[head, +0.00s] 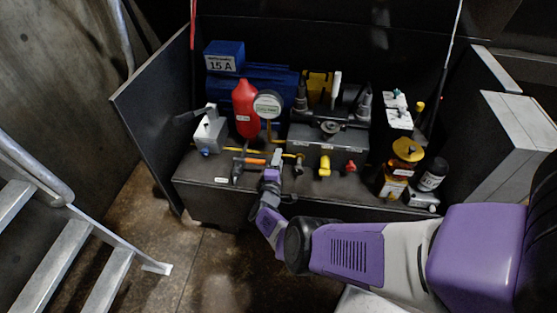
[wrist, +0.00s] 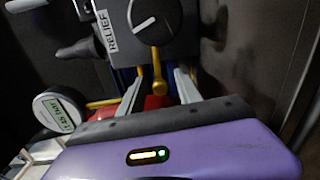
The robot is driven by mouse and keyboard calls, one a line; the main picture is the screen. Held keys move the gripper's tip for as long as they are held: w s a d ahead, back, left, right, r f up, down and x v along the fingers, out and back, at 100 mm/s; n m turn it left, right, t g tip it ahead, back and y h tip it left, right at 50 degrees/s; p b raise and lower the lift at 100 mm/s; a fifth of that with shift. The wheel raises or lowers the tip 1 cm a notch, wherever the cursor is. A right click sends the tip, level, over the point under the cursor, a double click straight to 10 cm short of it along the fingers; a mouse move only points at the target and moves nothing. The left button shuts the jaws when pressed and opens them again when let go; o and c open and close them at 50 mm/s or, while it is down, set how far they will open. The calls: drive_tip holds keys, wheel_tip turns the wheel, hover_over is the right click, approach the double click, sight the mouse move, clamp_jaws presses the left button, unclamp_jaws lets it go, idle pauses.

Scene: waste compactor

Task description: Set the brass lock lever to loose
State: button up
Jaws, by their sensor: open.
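A brass lever (wrist: 158,78) shows in the wrist view, just below a round dark knob (wrist: 155,18) with a white pointer line and a RELIEF label. It stands between the two pale fingers of my gripper (wrist: 158,90). The fingers are apart, and I see clear gaps on both sides of the lever. In the head view my gripper (head: 275,160) is at the front of the bench, below the pressure gauge (head: 268,104). The brass lever is too small there, among the fittings, to tell apart surely. Its loose or locked marking is not readable.
The bench (head: 215,195) is crowded. A red bottle (head: 245,108), a blue motor (head: 262,82) and a grey valve block (head: 325,142) stand behind my gripper. Metal stairs (head: 75,260) are at the left.

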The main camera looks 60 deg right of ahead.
drive_tip(key=p+v, duration=0.3)
drive_tip(key=v, duration=0.4)
drive_tip(key=shift+s+a+p, duration=0.15)
drive_tip(key=shift+a+p, duration=0.15)
drive_tip(key=shift+p, duration=0.05)
